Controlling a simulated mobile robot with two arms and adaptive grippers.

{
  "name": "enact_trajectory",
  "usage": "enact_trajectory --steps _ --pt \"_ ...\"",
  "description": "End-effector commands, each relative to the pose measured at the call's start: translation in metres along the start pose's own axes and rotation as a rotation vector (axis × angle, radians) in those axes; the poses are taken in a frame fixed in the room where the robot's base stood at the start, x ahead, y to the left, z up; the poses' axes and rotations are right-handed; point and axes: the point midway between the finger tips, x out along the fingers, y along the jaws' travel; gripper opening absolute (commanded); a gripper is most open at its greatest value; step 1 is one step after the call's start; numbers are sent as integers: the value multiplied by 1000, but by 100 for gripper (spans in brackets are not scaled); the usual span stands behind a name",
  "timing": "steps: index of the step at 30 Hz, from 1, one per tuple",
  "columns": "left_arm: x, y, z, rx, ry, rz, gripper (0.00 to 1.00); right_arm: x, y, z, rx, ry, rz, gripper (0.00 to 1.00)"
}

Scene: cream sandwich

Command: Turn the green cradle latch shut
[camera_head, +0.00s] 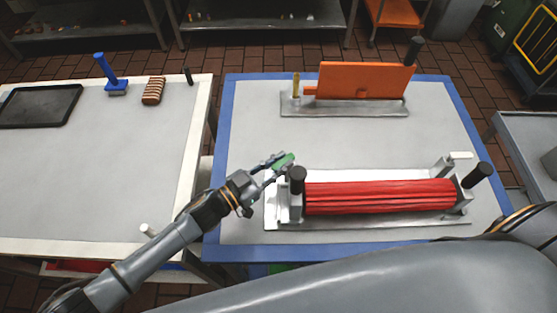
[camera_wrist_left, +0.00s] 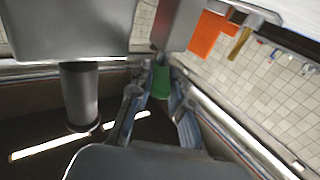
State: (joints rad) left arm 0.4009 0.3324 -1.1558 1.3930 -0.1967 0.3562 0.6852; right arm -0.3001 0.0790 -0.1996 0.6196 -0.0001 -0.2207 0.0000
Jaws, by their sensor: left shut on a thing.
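The green cradle latch (camera_head: 285,160) is at the left end of the metal cradle (camera_head: 350,226), beside a black knob. My left gripper (camera_head: 277,163) is shut on the latch. In the left wrist view the latch (camera_wrist_left: 161,81) shows between the two fingers of my left gripper (camera_wrist_left: 158,95). A bundle of red rods (camera_head: 380,196) lies in the cradle. A white latch (camera_head: 460,155) is at the cradle's right end. My right gripper is not in view.
An orange plate fixture (camera_head: 362,80) stands at the back of the blue-edged table (camera_head: 228,130). The left table (camera_head: 80,190) holds a black tray (camera_head: 40,106), a blue-handled brush (camera_head: 112,78) and a striped brown block (camera_head: 153,91). My large grey arm link crosses the front.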

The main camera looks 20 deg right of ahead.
Motion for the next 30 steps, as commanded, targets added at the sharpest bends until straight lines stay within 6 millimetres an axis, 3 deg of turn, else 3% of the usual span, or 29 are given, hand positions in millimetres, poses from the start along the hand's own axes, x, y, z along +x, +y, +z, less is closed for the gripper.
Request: enact_trajectory --steps 15,30 --pt "2 13 1 -8 0 -332 0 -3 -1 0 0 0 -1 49" --pt "3 14 1 1 -2 -416 0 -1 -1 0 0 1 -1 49"
